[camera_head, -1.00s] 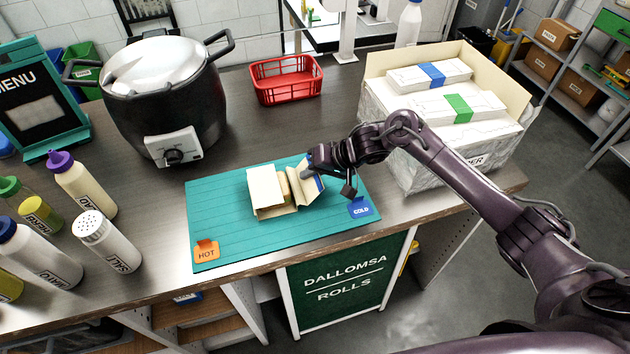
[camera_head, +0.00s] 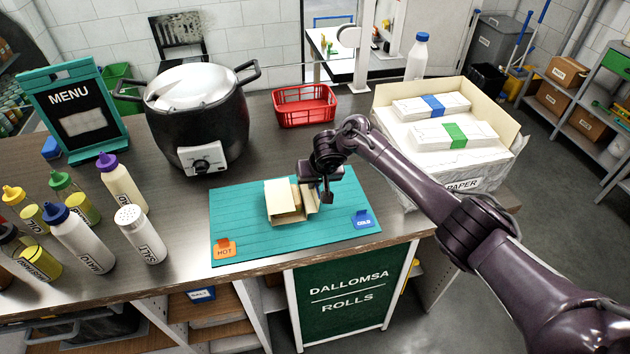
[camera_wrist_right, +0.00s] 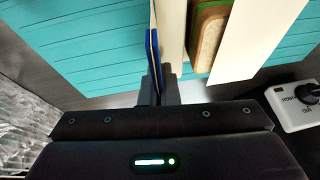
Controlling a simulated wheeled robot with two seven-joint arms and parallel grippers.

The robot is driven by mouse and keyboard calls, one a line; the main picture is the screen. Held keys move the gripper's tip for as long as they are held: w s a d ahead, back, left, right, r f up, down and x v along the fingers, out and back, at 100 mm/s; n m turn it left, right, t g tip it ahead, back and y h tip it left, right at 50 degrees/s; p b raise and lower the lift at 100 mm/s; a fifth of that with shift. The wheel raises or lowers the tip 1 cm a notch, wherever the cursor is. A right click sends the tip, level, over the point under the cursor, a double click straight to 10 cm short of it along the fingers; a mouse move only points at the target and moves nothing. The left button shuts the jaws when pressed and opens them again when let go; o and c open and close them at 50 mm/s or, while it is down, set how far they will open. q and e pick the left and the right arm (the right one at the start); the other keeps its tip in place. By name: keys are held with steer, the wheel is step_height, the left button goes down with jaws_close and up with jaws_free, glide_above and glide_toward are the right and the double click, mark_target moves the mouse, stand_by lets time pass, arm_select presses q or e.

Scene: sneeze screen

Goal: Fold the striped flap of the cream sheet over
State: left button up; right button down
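The cream sheet (camera_head: 279,200) lies on the teal mat (camera_head: 236,222), with its left side standing up beside a brown and green filling (camera_wrist_right: 208,38). Its striped flap (camera_head: 311,203) stands steeply on the right of the filling. In the right wrist view the flap shows nearly edge-on, with a blue stripe (camera_wrist_right: 153,48). My right gripper (camera_head: 324,192) is at the flap's outer edge. In the wrist view its fingers (camera_wrist_right: 158,86) are close together with the flap's edge between them. The gripper hides part of the flap in the head view. My left gripper is out of view.
An orange HOT tag (camera_head: 224,249) and a blue COLD tag (camera_head: 362,220) sit at the mat's front corners. A black cooker (camera_head: 198,125), red basket (camera_head: 304,107) and paper box (camera_head: 450,165) stand behind. Several bottles (camera_head: 85,240) stand at left.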

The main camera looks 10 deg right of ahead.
steer(key=c, duration=2)
jaws_free()
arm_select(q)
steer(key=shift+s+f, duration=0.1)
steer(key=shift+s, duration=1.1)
arm_select(e)
steer(key=shift+o, duration=0.3)
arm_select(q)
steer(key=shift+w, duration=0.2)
arm_select(e)
steer(key=shift+s, duration=0.1)
steer(key=shift+s+r, duration=0.1)
steer(key=shift+r, duration=0.25)
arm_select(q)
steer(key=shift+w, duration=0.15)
arm_select(e)
steer(key=v, duration=0.7)
steer(key=shift+f, duration=0.1)
